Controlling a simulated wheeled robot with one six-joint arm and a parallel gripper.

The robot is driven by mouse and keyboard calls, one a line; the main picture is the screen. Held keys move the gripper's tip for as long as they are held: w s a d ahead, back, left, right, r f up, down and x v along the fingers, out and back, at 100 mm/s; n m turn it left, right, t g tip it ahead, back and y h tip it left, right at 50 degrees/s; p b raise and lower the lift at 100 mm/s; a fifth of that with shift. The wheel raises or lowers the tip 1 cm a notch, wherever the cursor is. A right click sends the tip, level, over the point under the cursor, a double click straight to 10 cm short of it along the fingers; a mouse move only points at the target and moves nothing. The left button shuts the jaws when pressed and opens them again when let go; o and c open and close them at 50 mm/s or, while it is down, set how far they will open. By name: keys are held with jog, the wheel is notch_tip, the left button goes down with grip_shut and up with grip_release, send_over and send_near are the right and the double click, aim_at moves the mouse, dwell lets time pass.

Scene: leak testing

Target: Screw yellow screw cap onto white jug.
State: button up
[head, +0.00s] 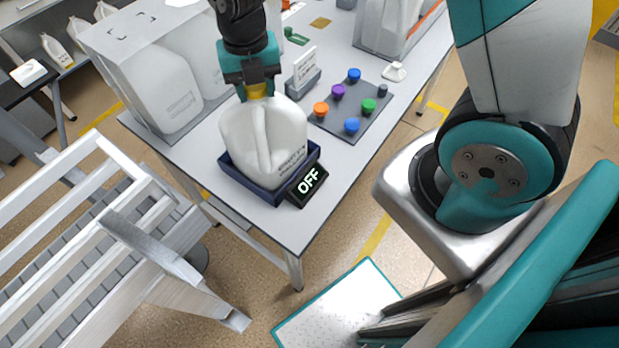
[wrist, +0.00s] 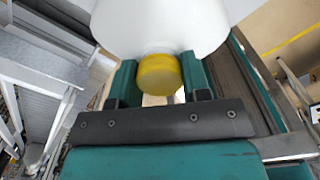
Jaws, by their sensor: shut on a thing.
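The white jug (head: 262,135) stands upright in a dark blue tray (head: 238,181) near the table's front corner. The yellow screw cap (head: 256,91) is at the top of the jug's neck, under my gripper (head: 253,82). In the wrist view the yellow cap (wrist: 158,75) sits between the two teal fingers of my gripper (wrist: 160,82), against the white jug (wrist: 160,25). My gripper is shut on the cap from above. The threads are hidden, so I cannot tell how far the cap is on.
A black display reading OFF (head: 307,185) stands at the tray's right. A grey mat (head: 352,113) holds several coloured caps, including an orange cap (head: 321,108). A clear box (head: 148,75) with white jugs stands at left. Metal steps (head: 130,215) stand in front of the table.

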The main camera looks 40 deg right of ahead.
jog(key=m, duration=0.5)
jog(key=shift+m+p, duration=0.3)
jog(key=shift+m, duration=0.9)
jog(key=shift+m, duration=1)
jog(key=o, duration=1.4)
jog(key=shift+f+m, duration=0.1)
jog(key=shift+m, duration=0.2)
jog(key=shift+c, duration=0.2)
notch_tip(320, 180, up, 18)
jog(key=b, duration=0.2)
jog(key=shift+f+b, duration=0.25)
jog(key=shift+b, duration=0.15)
